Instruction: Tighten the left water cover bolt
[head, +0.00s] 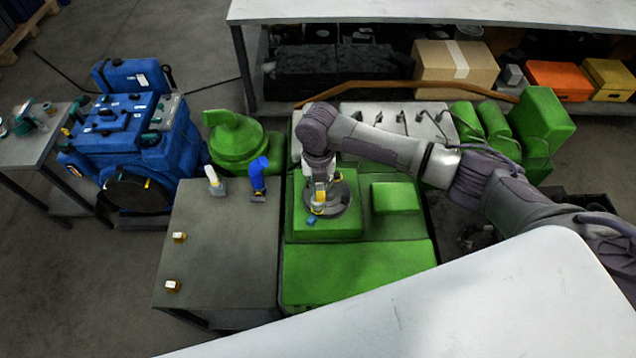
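A green engine (355,275) stands in the middle of the head view. A round dark grey cover (345,197) sits on its raised green block. My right arm comes in from the right, and my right gripper (320,200) points down over the left part of this cover. Small yellow parts show at its fingertips, and a small blue piece (311,220) lies just below them at the cover's edge. Whether the fingers touch or grip a bolt is too small to tell. The left water cover bolt cannot be picked out clearly. My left gripper is not in view.
A grey table (225,235) left of the engine bears a white-handled item (213,180), a blue item (258,180) and two small brown pieces (180,237). A blue engine (130,130) stands further left. A shelf bench (430,12) with boxes is behind.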

